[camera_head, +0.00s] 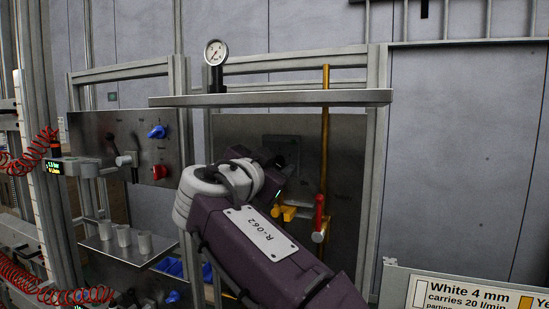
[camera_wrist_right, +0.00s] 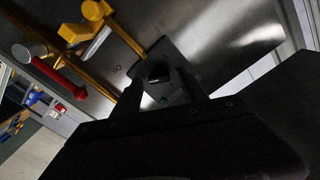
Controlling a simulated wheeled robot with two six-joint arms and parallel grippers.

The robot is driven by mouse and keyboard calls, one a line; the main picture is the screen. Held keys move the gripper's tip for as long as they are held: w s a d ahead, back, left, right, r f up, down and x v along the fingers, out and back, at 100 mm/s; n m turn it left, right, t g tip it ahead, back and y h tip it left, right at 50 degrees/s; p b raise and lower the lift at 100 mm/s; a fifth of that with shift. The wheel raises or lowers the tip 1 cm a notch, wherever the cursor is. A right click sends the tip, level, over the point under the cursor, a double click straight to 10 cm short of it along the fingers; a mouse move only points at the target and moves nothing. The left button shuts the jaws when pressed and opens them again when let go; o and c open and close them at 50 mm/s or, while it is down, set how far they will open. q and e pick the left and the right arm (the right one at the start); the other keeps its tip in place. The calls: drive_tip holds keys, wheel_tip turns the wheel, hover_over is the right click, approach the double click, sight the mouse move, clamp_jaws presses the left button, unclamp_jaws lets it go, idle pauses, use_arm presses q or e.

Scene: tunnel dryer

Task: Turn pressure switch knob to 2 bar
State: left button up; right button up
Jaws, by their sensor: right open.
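My right gripper (camera_head: 278,163) is at the dark metal panel, at the end of my purple arm. In the right wrist view its two dark fingers (camera_wrist_right: 163,88) stand open and apart. Between them shows a small dark knob-like part (camera_wrist_right: 158,77), in front of a grey plate (camera_wrist_right: 166,50) on the panel. I take this for the pressure switch knob. In the head view a dark grey plate (camera_head: 284,139) shows just behind the gripper, which mostly hides the knob. Contact and the knob's setting cannot be told. My left gripper is not in view.
A yellow pipe (camera_head: 325,130) with a red-handled valve (camera_head: 319,212) runs right of the gripper. A round gauge (camera_head: 215,53) stands on the shelf (camera_head: 290,98) above. A left panel (camera_head: 105,130) carries blue and red knobs. Metal cups (camera_head: 124,235) stand at lower left.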

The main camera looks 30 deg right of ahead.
drive_tip(key=shift+a, duration=0.1)
clamp_jaws()
